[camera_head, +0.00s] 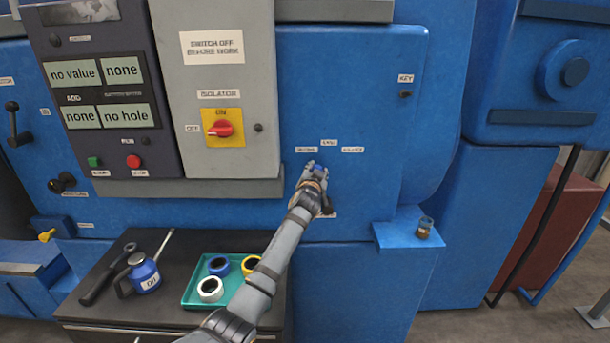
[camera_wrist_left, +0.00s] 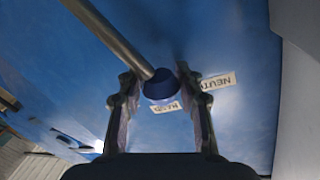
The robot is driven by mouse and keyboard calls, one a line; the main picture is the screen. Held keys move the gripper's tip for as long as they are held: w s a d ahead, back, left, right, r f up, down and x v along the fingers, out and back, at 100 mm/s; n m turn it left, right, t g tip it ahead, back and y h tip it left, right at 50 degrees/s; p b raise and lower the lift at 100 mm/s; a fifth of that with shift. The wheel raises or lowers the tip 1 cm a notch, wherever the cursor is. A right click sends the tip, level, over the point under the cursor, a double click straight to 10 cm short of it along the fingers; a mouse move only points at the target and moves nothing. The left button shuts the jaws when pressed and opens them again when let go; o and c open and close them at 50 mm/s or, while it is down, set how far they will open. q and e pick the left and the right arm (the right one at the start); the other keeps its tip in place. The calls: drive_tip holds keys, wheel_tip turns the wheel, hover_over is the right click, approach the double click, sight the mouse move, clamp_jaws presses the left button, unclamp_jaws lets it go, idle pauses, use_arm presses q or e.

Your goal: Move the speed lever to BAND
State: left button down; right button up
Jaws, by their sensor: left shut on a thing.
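The speed lever shows in the left wrist view as a metal rod (camera_wrist_left: 112,32) ending in a dark blue knob (camera_wrist_left: 159,84). My left gripper (camera_wrist_left: 160,103) has a finger on each side of the knob and is shut on it. In the head view my left gripper (camera_head: 315,173) is at the blue panel and mostly hides the lever. Three small labels sit above it: a left one (camera_head: 306,150), a middle one (camera_head: 329,142) and a right one (camera_head: 353,150). In the wrist view the knob is close to a partly hidden label (camera_wrist_left: 166,107), beside a "NEUT..." label (camera_wrist_left: 217,82).
A red isolator switch (camera_head: 220,129) is on the grey cabinet at left. Below, a dark bench top holds an oil can (camera_head: 144,274) and a green tray (camera_head: 190,298) with tape rolls.

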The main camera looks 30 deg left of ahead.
use_arm(q)
drive_tip(key=d+m, duration=0.1)
drive_tip(key=w+d+m, duration=0.1)
drive_tip(key=shift+w+d+r+p, duration=0.1)
drive_tip(key=shift+w+d+p, duration=0.2)
drive_tip(key=shift+d+p, duration=0.05)
drive_tip(key=shift+w+d+m+g, duration=0.2)
drive_tip(key=shift+d+m+g, duration=0.05)
drive_tip(key=shift+m+g, duration=0.05)
drive_tip(key=shift+d, duration=0.1)
use_arm(e)
drive_tip(key=shift+w+r, duration=0.65)
drive_tip(key=shift+w, duration=0.05)
use_arm(q)
drive_tip(key=c, duration=1.4)
unclamp_jaws()
drive_tip(key=o, duration=0.5)
drive_tip(key=shift+r, duration=0.1)
use_arm(e)
drive_tip(key=shift+d, duration=0.1)
use_arm(q)
drive_tip(key=shift+s, duration=0.1)
use_arm(e)
drive_tip(key=shift+w, duration=0.15)
